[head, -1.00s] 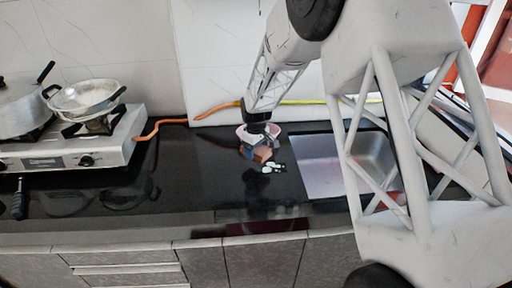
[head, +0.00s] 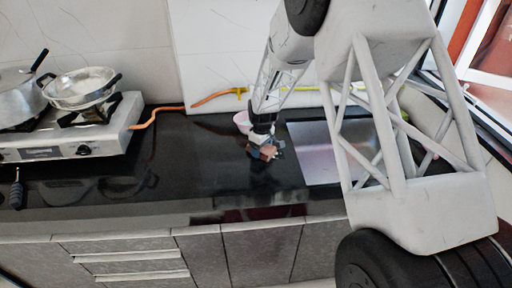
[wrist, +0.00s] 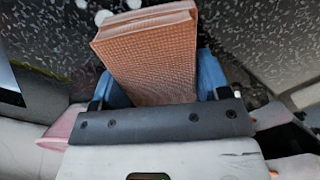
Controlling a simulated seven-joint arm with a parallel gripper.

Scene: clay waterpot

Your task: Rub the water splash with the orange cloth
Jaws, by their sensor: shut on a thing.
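My gripper (head: 262,147) is low over the black countertop, shut on the orange cloth (head: 268,152). In the wrist view the cloth (wrist: 150,60) is a thick, folded, textured block between the two blue fingers, reaching out past them. A few pale, rounded blobs (wrist: 102,17) beside the cloth's far edge look like the water splash; the cloth hides the rest of that spot. In the head view I cannot make out the splash now. Whether the cloth touches the counter is not clear.
A pink bowl (head: 242,121) stands just behind my gripper. The sink (head: 325,152) is to the right, partly behind my arm. A stove (head: 70,130) with a pan (head: 80,88) and a pot stands at the left. The counter (head: 190,165) between stove and gripper is clear.

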